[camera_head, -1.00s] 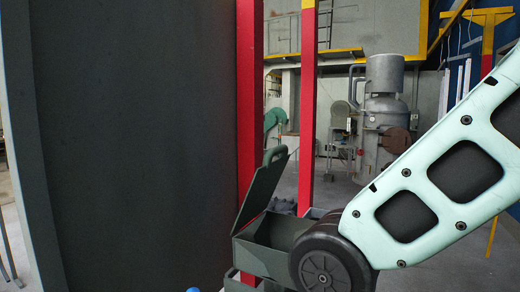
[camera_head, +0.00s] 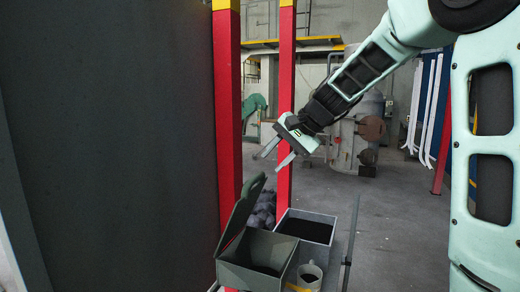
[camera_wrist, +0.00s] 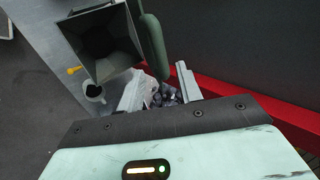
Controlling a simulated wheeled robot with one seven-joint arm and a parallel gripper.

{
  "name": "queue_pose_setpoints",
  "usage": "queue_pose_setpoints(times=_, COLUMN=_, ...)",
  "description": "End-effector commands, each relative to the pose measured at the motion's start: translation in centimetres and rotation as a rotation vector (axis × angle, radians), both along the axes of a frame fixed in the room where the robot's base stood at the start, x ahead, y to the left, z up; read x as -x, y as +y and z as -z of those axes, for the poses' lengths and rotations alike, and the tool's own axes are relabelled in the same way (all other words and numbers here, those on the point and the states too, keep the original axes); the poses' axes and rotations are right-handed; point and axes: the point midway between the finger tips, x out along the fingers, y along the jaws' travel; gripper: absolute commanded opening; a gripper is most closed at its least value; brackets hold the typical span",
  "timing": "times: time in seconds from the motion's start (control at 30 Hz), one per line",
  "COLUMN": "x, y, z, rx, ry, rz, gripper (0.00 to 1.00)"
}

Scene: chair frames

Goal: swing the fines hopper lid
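The fines hopper (camera_head: 285,246) is a dark grey-green open box at the lower middle of the head view. Its lid (camera_head: 238,214) stands up and leans back on the left side, with a handle loop at its top edge. The dark inside of the hopper shows. In the wrist view the hopper (camera_wrist: 125,55) is at the upper left, with the lid (camera_wrist: 153,48) edge-on along its right side. My gripper (camera_head: 277,156) is open and empty, above and to the right of the lid, apart from it in the head view.
A pale mug (camera_head: 311,272) stands right of the hopper. A grey bin (camera_head: 329,219) with dark contents sits behind it. Red posts (camera_head: 228,110) rise behind the lid, and a dark panel (camera_head: 115,140) fills the left. Purplish lumps (camera_head: 264,205) lie behind the hopper. Open floor lies to the right.

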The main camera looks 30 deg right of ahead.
Motion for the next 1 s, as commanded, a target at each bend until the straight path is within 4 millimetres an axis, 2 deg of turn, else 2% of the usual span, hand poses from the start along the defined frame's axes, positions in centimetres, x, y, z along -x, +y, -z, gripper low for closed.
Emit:
queue_pose_setpoints(times=0.17, x=-0.6, y=0.2, z=0.9, rx=-0.003, ry=-0.001, rz=0.004, gripper=0.35)
queue_pose_setpoints(times=0.67, x=-4.4, y=2.8, z=6.3, rx=-0.003, ry=0.001, rz=0.002, gripper=0.35)
queue_pose_setpoints(times=0.8, x=-4.3, y=2.7, z=5.9, rx=-0.001, ry=-0.002, rz=0.003, gripper=0.0)
queue_pose_setpoints(times=1.0, x=-4.4, y=2.8, z=5.7, rx=0.0, ry=-0.002, rz=0.002, gripper=0.0)
